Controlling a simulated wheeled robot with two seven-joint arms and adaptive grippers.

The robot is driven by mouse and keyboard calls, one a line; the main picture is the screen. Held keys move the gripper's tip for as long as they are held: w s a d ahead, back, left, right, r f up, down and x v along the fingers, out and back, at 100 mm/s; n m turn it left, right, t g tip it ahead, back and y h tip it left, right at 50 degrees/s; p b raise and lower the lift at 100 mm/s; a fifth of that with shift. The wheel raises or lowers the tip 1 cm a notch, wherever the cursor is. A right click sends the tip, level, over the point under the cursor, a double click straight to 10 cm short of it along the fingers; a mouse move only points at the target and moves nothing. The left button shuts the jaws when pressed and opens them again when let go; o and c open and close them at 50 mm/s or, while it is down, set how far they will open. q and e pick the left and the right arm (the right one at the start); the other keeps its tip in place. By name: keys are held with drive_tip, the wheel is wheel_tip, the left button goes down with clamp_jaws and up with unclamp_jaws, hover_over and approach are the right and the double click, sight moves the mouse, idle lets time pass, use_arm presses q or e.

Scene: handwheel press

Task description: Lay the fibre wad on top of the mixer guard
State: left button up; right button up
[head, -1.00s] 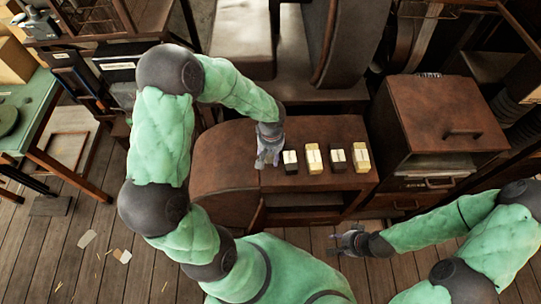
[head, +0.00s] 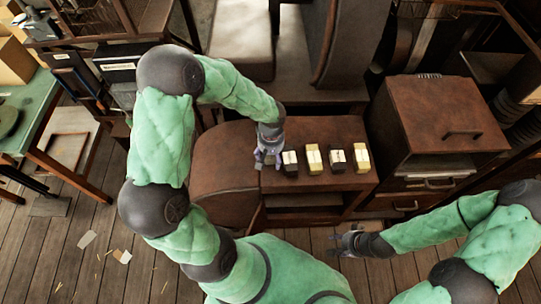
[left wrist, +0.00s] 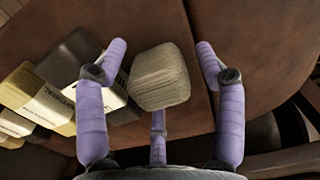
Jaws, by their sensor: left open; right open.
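The fibre wad (left wrist: 160,78) is a small beige, fibrous block in the left wrist view. It sits between the spread fingers of my left gripper (left wrist: 162,47), with gaps at both sides; I cannot tell whether it rests on the surface below. In the head view my left gripper (head: 267,161) is low over the seam of the brown top, and the wad is hidden there. The rounded brown cover left of the seam, which looks like the mixer guard (head: 222,158), also shows in the left wrist view (left wrist: 255,45). My right gripper (head: 345,240) is open and empty.
Several dark and yellow blocks with pale labels (head: 312,158) stand in a row on the brown cabinet top (head: 345,127), close to my left gripper's right. A brown cabinet (head: 440,115) stands at the right. The rounded cover's top is clear.

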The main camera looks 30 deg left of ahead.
use_arm(q)
wheel_tip(320, 180, up, 12)
drive_tip(key=shift+w+f+p, duration=0.15)
drive_tip(key=shift+p, duration=0.55)
drive_tip(key=shift+d, duration=0.1)
